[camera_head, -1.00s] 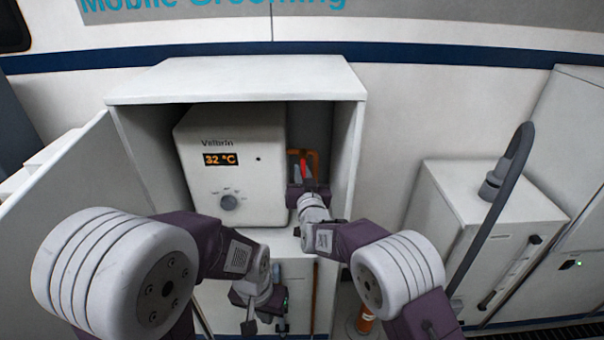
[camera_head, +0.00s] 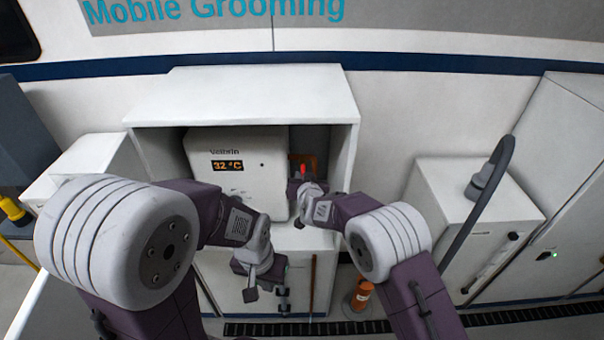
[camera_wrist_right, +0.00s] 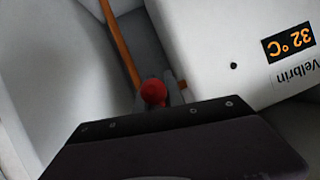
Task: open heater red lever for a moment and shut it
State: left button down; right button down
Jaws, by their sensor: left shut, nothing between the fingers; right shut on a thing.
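The white heater (camera_head: 240,165) stands in an open white cabinet and its display reads 32 °C. It also shows at the upper right of the right wrist view (camera_wrist_right: 235,45). The red lever (camera_head: 303,170) is beside the heater's right side, near a copper-orange pipe (camera_wrist_right: 118,45). My right gripper (camera_head: 300,183) reaches into the cabinet at the lever. In the right wrist view the lever's round red end (camera_wrist_right: 153,92) sits at the gripper, which is shut on it; the fingers are largely hidden. My left gripper (camera_head: 252,290) is shut and empty, low in front of the cabinet.
The cabinet's top (camera_head: 240,92) and right side wall (camera_head: 345,165) are close around my right gripper. A white unit with a grey hose (camera_head: 490,180) stands to the right. An orange cylinder (camera_head: 362,295) stands on the floor below.

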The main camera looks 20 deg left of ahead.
jog(key=c, duration=1.5)
grip_release()
jog(key=shift+o, duration=0.2)
jog(key=b+v, duration=0.1)
jog(key=v, duration=0.8)
jog(key=shift+d, duration=0.1)
dwell(0.4)
